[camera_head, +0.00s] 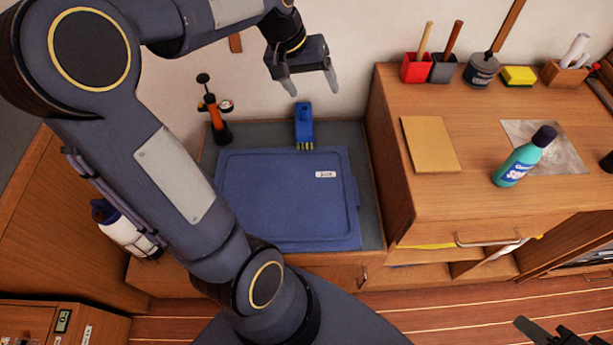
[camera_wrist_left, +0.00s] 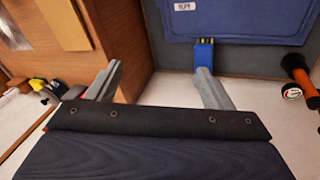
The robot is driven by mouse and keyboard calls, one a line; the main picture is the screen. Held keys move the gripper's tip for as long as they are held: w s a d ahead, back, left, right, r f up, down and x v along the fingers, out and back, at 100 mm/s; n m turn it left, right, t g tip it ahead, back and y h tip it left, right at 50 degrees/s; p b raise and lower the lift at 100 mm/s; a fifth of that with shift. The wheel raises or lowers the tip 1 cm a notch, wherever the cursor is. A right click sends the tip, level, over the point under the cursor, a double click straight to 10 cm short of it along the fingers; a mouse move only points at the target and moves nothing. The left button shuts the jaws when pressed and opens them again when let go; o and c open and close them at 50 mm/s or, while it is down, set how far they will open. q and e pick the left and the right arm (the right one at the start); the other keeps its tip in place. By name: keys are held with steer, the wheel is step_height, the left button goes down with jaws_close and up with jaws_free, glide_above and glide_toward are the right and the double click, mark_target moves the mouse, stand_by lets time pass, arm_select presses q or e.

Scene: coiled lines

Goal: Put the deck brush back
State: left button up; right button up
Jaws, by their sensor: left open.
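The deck brush (camera_head: 304,124) looks like a blue block with yellow-green bristles along its front edge. It stands on the grey shelf top behind the blue lid, against the back wall. It also shows in the left wrist view (camera_wrist_left: 204,53), partly hidden behind a fingertip. My left gripper (camera_head: 312,88) is open and empty, above the brush in the head view. Its two fingers are spread apart in the left wrist view (camera_wrist_left: 159,80). Part of my right gripper (camera_head: 555,332) shows at the bottom right corner, cut off by the frame, with its jaws unclear.
A blue labelled lid (camera_head: 285,205) covers most of the recess. An orange-black pump (camera_head: 214,112) stands left of the brush. The wooden cabinet to the right carries a teal bottle (camera_head: 522,160), a tan board (camera_head: 430,145), and a red pot (camera_head: 415,68). A white bottle (camera_head: 125,228) stands left.

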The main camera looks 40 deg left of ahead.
arm_select(q)
steer(key=s+d+f+m+t, duration=0.1)
steer(key=s+d+m, duration=0.1)
steer(key=s+d, duration=0.4)
steer(key=s+d+f+m+t+h, duration=0.1)
steer(key=s+d+f, duration=0.1)
steer(key=s+d, duration=0.5)
steer(key=s, duration=0.5)
steer(key=shift+m, duration=0.4)
steer(key=shift+d, duration=0.1)
